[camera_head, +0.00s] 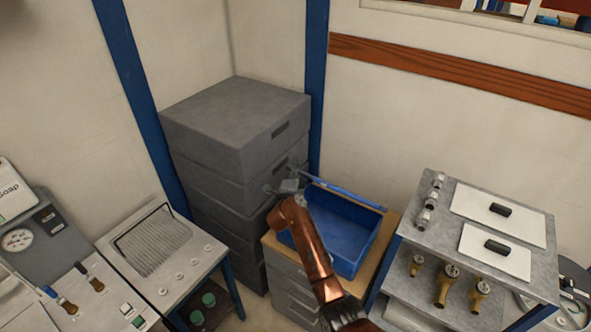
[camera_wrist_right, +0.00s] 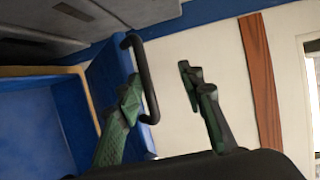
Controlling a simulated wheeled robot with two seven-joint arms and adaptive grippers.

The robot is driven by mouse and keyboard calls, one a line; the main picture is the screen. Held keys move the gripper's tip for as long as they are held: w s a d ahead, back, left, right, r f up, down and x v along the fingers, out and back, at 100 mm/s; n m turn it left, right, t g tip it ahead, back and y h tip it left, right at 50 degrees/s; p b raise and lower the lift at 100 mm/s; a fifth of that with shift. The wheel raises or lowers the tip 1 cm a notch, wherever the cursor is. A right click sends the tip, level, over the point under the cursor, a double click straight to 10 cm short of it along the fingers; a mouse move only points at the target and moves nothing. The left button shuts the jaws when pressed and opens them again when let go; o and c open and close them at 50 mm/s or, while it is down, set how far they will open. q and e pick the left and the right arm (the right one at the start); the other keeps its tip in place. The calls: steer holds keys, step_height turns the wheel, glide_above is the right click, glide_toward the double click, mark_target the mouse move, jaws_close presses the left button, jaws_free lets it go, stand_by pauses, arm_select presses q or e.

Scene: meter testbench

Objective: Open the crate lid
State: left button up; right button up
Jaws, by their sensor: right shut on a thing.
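The blue crate (camera_head: 372,240) stands on a wooden-topped grey cabinet, and I can see down into it. Its blue lid (camera_head: 348,194) shows nearly edge-on as a thin strip along the back, raised steeply. In the right wrist view the lid (camera_wrist_right: 108,75) carries a dark bar handle (camera_wrist_right: 147,85), with the open crate (camera_wrist_right: 35,125) at the left. My right gripper (camera_head: 289,187) is at the lid's left end. Its fingers (camera_wrist_right: 162,88) are on either side of the handle and hold it; the exact contact is hard to see. My left gripper is out of view.
A tall stack of grey boxes (camera_head: 225,125) stands close behind and left of my right gripper. A blue post (camera_head: 317,90) rises behind the crate. A grey bench with meters (camera_head: 490,215) is at the right, and a panel table (camera_head: 165,250) is at the left.

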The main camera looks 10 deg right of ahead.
steer(key=shift+s+a+r, duration=0.3)
steer(key=shift+s+r, duration=0.65)
steer(key=shift+s, duration=0.1)
steer(key=shift+s+a+r, duration=0.25)
steer(key=shift+s+r, duration=0.7)
steer(key=shift+s, duration=0.05)
